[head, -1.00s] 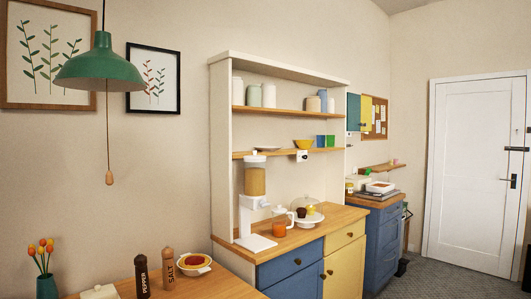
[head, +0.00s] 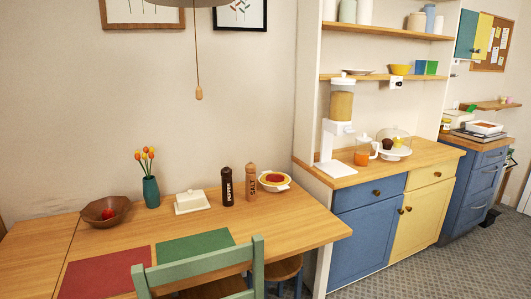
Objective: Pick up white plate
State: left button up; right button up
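Neither of my grippers is in view.
The counter holds an orange-filled jug (head: 363,152) and a glass-domed stand (head: 396,151). The wooden table (head: 310,226) bears a brown bowl (head: 106,211), a vase (head: 151,192), a butter dish (head: 191,202), two mills and a pie dish (head: 275,188). A green chair (head: 200,264) stands in front. Grey floor is open at right.

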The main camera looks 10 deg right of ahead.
aim_at(354, 72)
jog(key=i+l, duration=0.2)
jog(key=l, duration=0.35)
jog(key=i+l+u, duration=0.1)
jog(key=l, duration=0.5)
jog(key=i+l, duration=0.25)
jog(key=l, duration=0.3)
jog(key=i+l+u, duration=0.1)
jog(key=l, duration=0.5)
jog(key=i+l, duration=0.25)
jog(key=l, duration=0.35)
jog(key=i+l+u, duration=0.1)
jog(key=l, duration=0.5)
jog(key=i+l, duration=0.2)
jog(key=l, duration=0.4)
jog(key=i+l+u, duration=0.1)
jog(key=l, duration=0.5)
